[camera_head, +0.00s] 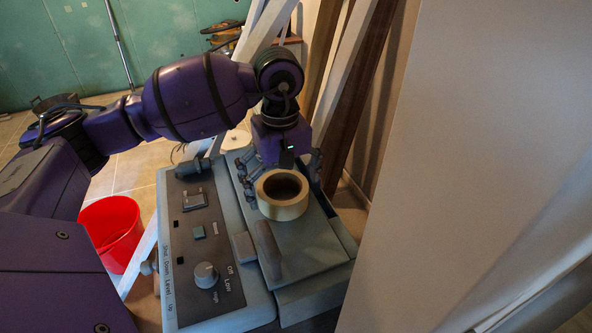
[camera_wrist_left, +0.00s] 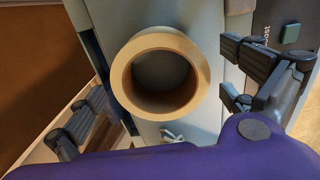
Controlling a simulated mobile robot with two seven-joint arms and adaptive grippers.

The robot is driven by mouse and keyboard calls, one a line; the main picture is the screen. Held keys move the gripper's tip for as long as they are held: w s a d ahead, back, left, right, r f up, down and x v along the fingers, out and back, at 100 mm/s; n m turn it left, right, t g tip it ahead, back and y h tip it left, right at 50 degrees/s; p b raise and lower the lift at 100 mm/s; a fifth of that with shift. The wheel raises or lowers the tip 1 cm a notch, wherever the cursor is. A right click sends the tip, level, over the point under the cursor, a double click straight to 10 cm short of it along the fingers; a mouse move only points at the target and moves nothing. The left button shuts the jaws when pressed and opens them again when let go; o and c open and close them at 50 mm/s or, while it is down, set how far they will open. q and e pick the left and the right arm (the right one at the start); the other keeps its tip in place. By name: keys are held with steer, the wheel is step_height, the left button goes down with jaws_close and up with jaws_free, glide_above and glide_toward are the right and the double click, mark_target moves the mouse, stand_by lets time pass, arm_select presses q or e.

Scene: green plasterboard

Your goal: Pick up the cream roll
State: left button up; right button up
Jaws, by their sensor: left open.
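The cream roll (camera_head: 282,203) is a ring of tape lying flat on the grey top of a machine (camera_head: 318,250), its hole facing up. In the left wrist view the roll (camera_wrist_left: 133,92) sits between the open fingers. My left gripper (camera_head: 281,180) is directly at the roll, pointing down, with its fingers spread on either side. In the wrist view a gap shows between the roll and the fingers of the left gripper (camera_wrist_left: 160,108) on both sides. The fingertips are partly hidden behind the roll in the head view. My right gripper is not seen.
The machine has a control panel (camera_head: 205,250) with a knob and switches, and a raised handle (camera_head: 267,250) close to the roll. Planks (camera_head: 350,90) lean behind it. A red bucket (camera_head: 112,230) stands on the floor at left. A pale wall panel (camera_head: 480,170) fills the right.

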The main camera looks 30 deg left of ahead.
arm_select(q)
steer(key=shift+f, duration=0.7)
steer(key=c, duration=1.2)
steer(key=shift+r, duration=0.15)
